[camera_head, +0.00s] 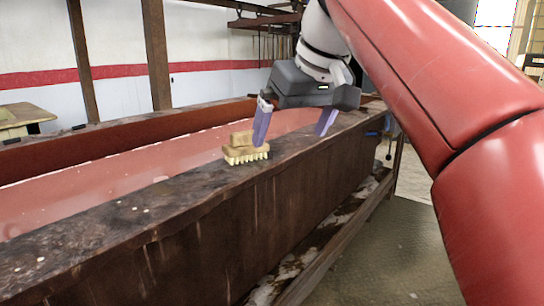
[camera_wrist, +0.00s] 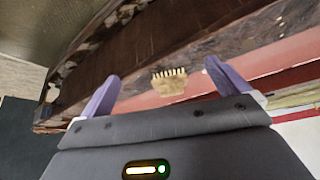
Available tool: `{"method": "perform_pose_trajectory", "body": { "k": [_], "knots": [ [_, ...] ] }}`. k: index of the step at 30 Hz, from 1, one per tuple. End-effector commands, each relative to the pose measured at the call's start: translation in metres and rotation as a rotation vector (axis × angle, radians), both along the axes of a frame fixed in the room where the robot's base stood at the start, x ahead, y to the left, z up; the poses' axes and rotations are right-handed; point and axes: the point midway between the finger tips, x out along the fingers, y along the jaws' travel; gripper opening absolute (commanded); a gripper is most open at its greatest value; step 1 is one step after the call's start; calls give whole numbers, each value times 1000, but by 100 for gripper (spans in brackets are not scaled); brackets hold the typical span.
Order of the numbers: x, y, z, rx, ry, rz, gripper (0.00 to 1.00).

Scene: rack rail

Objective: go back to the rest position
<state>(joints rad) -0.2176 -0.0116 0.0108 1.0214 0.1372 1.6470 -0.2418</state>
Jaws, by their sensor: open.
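My gripper (camera_head: 293,128) is open and empty, with its purple fingers spread wide above the near rail of a long wooden trough. In the wrist view, my gripper (camera_wrist: 158,82) shows both fingers apart with nothing between them. A wooden brush (camera_head: 244,149) with pale bristles rests on the dark top of the rail (camera_head: 130,217). In the head view one finger overlaps the brush's right end; I cannot tell whether they touch. The brush also shows in the wrist view (camera_wrist: 170,86), beyond the fingertips.
The trough holds a reddish surface (camera_head: 100,192) behind the rail. A lower ledge (camera_head: 330,240) runs along the trough's front. Open floor (camera_head: 400,250) lies to the right. A rack with hanging rods (camera_head: 270,45) and wooden posts stand at the back.

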Motion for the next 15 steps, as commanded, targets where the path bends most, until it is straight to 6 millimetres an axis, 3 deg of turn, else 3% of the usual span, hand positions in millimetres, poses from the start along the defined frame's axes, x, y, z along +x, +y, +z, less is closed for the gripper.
{"method": "perform_pose_trajectory", "body": {
  "k": [8, 15],
  "knots": [
    [-8, -12, -16, 1, 3, -51, 100],
    [-21, -28, -42, 4, 7, -117, 100]
  ]
}}
